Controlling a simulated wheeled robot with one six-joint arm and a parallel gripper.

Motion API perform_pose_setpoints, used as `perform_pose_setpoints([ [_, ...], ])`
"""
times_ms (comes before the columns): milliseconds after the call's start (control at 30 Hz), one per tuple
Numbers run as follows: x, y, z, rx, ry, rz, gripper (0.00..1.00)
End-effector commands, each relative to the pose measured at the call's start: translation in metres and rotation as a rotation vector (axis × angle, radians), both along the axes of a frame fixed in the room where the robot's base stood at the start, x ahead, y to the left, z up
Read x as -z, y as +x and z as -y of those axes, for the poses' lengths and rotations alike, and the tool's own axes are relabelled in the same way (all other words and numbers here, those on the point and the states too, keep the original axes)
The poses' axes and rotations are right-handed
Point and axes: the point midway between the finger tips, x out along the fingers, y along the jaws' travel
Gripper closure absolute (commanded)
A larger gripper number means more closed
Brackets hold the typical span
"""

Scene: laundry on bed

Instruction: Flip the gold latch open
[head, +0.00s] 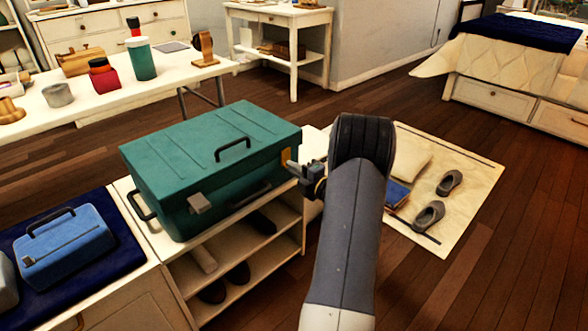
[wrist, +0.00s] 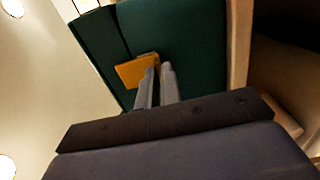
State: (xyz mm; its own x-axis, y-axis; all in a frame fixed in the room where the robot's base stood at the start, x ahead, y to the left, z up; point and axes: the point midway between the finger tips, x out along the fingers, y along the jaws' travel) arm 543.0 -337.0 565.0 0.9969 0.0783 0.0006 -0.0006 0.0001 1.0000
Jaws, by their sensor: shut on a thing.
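A large green case (head: 200,160) with a black top handle stands closed on a shelf unit. The gold latch (head: 286,156) sits near the right end of the case's front face. A silver-grey latch (head: 199,203) is further left on the same face. My gripper (head: 291,166) is at the gold latch, reaching in from the right. In the wrist view, my gripper's two grey fingers (wrist: 157,66) are close together, their tips at the edge of the gold latch (wrist: 135,71), shut on it. The tips partly cover that edge. The green case (wrist: 205,45) fills the background.
A small blue case (head: 65,250) stands on a dark blue cloth to the left. The shelf unit (head: 235,285) holds shoes below the green case. A cream mat (head: 465,205) with shoes and folded cloth lies on the floor at right. A white table (head: 120,88) stands behind.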

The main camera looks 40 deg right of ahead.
Motion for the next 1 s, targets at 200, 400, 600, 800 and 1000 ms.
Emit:
perform_pose_setpoints([
  [200,0.000,0.000,0.000,0.000,0.000,-0.001,1.00],
  [400,-0.002,-0.001,0.000,0.001,-0.001,-0.017,1.00],
  [600,-0.008,-0.005,0.000,0.000,-0.006,-0.086,1.00],
  [800,-0.016,-0.010,0.001,0.001,-0.016,-0.200,1.00],
  [1000,-0.023,-0.015,0.001,0.000,-0.024,-0.322,1.00],
])
